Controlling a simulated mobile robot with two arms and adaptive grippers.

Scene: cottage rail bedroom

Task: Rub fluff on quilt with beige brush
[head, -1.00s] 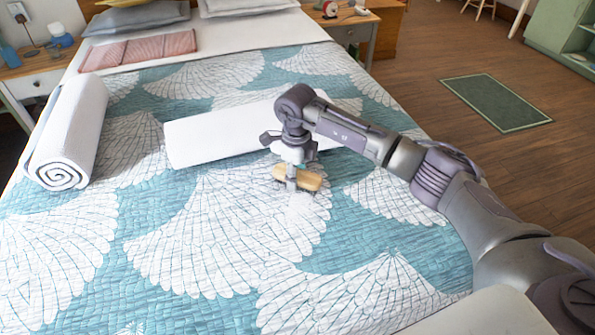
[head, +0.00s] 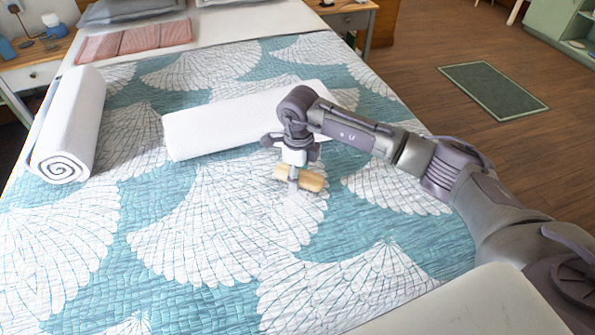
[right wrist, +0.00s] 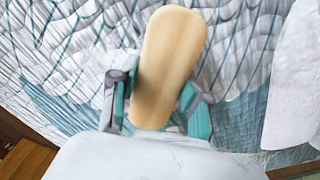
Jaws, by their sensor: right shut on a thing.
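The beige brush (head: 312,181) has an oval wooden back. My right gripper (head: 292,178) is shut on it, low over the quilt (head: 160,290), in front of the long white roll. In the right wrist view, the brush (right wrist: 172,62) lies between the two fingers of the gripper (right wrist: 153,100). The quilt is teal with white fan shapes. A faint, pale fluffy patch (head: 297,210) shows on it just below the brush; its edges are hard to tell from the white pattern. The bristles are hidden. My left gripper is not in view.
A long white roll (head: 205,130) lies just behind the gripper. Another rolled white towel (head: 68,130) lies at the bed's left edge. A folded pink cloth (head: 135,42) lies near the pillows (head: 130,10). The quilt's front left is clear. A green mat (head: 492,90) lies on the floor.

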